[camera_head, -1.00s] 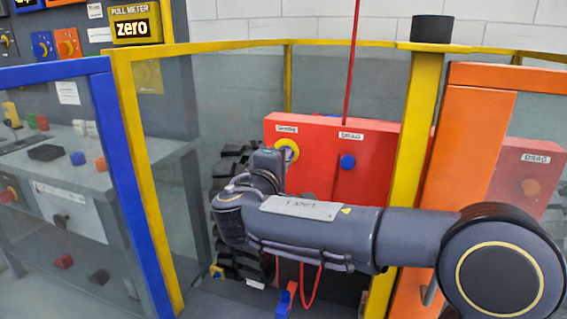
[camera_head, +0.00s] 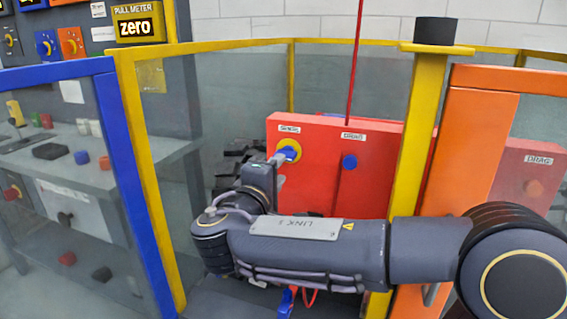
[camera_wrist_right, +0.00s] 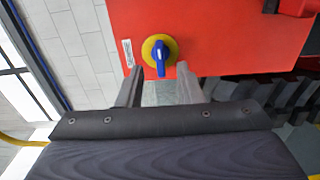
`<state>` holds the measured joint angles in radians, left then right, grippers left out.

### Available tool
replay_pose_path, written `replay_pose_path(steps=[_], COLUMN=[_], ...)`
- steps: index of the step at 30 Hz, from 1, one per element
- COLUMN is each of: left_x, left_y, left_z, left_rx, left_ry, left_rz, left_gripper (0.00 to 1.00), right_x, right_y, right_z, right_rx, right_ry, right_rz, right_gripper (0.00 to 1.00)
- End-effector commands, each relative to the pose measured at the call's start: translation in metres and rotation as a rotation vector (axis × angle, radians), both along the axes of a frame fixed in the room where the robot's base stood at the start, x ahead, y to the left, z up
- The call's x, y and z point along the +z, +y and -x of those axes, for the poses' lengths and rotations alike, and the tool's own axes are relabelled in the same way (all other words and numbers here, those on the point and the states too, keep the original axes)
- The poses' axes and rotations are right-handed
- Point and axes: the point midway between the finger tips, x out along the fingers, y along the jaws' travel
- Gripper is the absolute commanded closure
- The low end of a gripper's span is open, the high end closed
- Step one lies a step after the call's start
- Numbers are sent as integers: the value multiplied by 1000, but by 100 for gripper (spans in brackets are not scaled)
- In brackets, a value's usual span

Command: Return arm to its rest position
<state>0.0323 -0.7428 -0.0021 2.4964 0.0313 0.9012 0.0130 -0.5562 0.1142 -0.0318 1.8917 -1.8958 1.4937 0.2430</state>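My right arm (camera_head: 310,245) reaches across the head view from the right, in front of the red carrier box. My right gripper (camera_head: 277,163) is by the box's left front, near a blue knob (camera_head: 289,150) on a yellow disc. In the right wrist view the gripper (camera_wrist_right: 160,69) is open, its two fingers apart with nothing between them. The blue knob (camera_wrist_right: 160,57) shows just beyond the fingertips, on the red box face (camera_wrist_right: 215,40). My left gripper is not in view.
A yellow post (camera_head: 416,150) and an orange panel (camera_head: 470,150) stand close by the right arm. A yellow-framed clear barrier (camera_head: 150,180) and a blue frame (camera_head: 125,180) stand left. A red cable (camera_head: 355,60) rises from the box.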

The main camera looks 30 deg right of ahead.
Motion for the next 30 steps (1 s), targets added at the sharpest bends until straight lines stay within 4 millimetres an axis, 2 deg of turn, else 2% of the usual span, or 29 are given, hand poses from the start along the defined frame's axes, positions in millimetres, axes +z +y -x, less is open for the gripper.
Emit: replay_pose_path(steps=[6,23,26,29,30], left_x=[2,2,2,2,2], left_y=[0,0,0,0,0], left_z=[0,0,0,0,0], left_rx=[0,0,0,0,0], left_ry=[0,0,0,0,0], left_rz=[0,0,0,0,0], left_gripper=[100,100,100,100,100], right_x=[0,-3,-22,-63,-84], right_y=[15,12,-5,-33,-44], right_z=[13,15,25,50,65], right_rx=[0,-6,-30,-74,-95], right_ry=[-1,10,70,184,238], right_rz=[-1,-11,-80,-241,-332], right_gripper=[67,67,67,67,67])
